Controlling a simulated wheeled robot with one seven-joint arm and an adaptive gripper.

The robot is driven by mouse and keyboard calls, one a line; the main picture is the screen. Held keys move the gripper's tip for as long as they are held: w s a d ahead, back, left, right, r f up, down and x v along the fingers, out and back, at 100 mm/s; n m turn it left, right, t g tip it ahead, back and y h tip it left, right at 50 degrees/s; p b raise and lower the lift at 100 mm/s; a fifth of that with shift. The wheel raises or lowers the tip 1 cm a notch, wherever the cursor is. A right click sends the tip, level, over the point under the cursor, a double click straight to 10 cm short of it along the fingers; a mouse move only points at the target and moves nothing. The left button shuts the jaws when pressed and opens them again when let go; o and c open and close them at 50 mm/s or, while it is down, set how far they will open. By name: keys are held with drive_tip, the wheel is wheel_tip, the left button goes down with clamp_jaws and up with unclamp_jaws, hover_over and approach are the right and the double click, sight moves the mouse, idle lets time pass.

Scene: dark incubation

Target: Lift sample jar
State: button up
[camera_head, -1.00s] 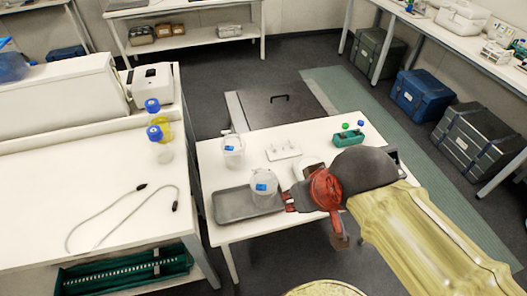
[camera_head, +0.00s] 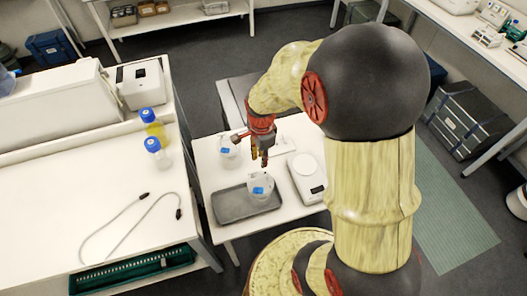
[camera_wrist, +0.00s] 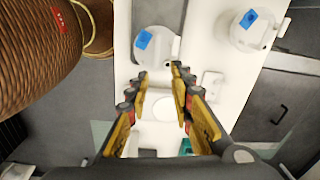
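A clear sample jar (camera_head: 260,190) with a blue label stands in a grey tray (camera_head: 226,208) on the small white table. The jar also shows in the wrist view (camera_wrist: 158,48), beyond my fingertips. A second similar jar (camera_head: 229,150) stands on the table behind the tray; it is at the upper right of the wrist view (camera_wrist: 250,32). My gripper (camera_head: 260,160) points down above and behind the tray jar in the head view. In the wrist view my gripper (camera_wrist: 160,72) is open, with nothing between its fingers. I cannot tell the exact height gap.
A white scale (camera_head: 306,176) stands right of the tray, with a white rack partly hidden behind my arm. On the left bench are two blue-capped bottles (camera_head: 154,146), a cable (camera_head: 140,196) and a white device (camera_head: 140,84). Dark cases (camera_head: 470,122) line the right wall.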

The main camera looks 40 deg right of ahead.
wheel_tip(320, 180, down, 2)
drive_tip(key=d+m, duration=0.1)
drive_tip(key=m, duration=0.1)
drive_tip(key=b, duration=0.7)
hover_over(261, 188)
drive_tip(key=w+d, duration=0.2)
drive_tip(key=d, duration=0.1)
drive_tip(key=f, duration=1)
drive_tip(key=shift+s+a+f, duration=0.1)
drive_tip(key=shift+a+f, duration=0.05)
drive_tip(key=shift+a, duration=0.05)
drive_tip(key=shift+p, duration=0.3)
drive_tip(key=shift+c, duration=1.4)
clamp_jaws()
